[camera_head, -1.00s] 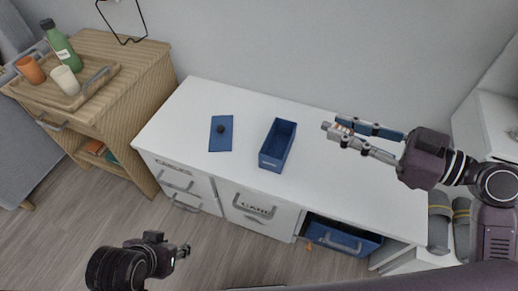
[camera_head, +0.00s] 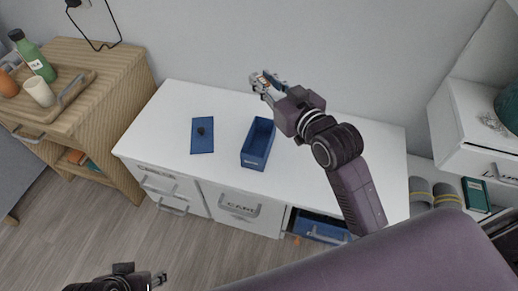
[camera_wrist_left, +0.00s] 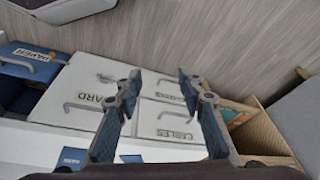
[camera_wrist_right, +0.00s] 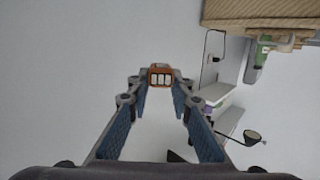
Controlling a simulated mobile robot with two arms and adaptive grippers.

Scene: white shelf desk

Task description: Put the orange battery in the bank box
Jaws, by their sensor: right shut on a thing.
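The orange battery (camera_wrist_right: 160,77) shows in the right wrist view between my right fingertips, with pale marks on its face. My right gripper (camera_head: 264,80) is shut on it and holds it in the air, up the picture from the box in the head view. The bank box (camera_head: 249,156) is blue, open-topped and upright on the white desk. A flat blue lid (camera_head: 202,142) with a dark knob lies to its left, apart from it. My left gripper (camera_wrist_left: 160,80) is open and empty, low at the bottom left of the head view.
The white desk (camera_head: 330,165) is clear right of the box. A blue drawer (camera_head: 320,230) stands open at its lower right. A wooden cabinet (camera_head: 110,80) at left bears a tray with a green bottle and cups.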

